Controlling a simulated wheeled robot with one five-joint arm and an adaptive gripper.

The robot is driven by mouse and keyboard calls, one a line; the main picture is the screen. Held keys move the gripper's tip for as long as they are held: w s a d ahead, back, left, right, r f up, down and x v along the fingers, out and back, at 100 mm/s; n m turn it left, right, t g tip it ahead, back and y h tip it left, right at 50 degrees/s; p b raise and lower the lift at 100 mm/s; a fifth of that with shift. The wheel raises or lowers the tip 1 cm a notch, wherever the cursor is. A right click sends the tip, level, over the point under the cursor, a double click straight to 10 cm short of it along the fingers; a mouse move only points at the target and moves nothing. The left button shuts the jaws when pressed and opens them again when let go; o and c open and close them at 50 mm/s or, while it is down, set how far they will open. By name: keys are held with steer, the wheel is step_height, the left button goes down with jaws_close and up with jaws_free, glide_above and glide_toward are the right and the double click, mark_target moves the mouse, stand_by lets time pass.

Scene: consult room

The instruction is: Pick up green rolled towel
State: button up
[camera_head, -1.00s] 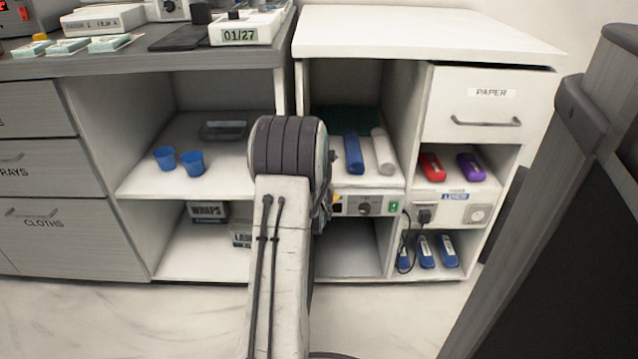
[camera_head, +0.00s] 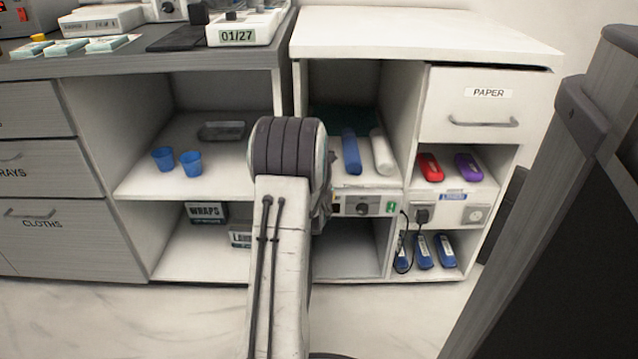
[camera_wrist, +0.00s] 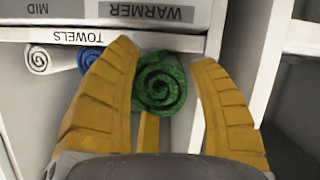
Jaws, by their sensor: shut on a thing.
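The green rolled towel (camera_wrist: 160,84) shows its spiral end between the yellow fingers of my gripper (camera_wrist: 165,72) in the wrist view. My gripper is shut on it. A blue rolled towel (camera_wrist: 90,60) and a white rolled towel (camera_wrist: 42,58) lie beside it on the towel shelf. In the head view, the blue towel (camera_head: 350,152) and white towel (camera_head: 380,152) lie in the open compartment. My arm hides the gripper and most of the area left of them there, so I cannot make out the held towel in that view.
The shelf edge with the TOWELS label (camera_wrist: 80,37) is close to the towel in the wrist view. Compartment walls stand on both sides. Blue cups (camera_head: 190,163) stand on the shelf to the left. A dark panel (camera_head: 570,230) stands at right.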

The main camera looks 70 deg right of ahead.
steer(key=shift+s+d, duration=0.25)
steer(key=shift+s, duration=0.2)
steer(key=o, duration=1.3)
steer(key=shift+c, duration=0.2)
steer(key=v, duration=1.2)
steer(key=shift+w, duration=0.1)
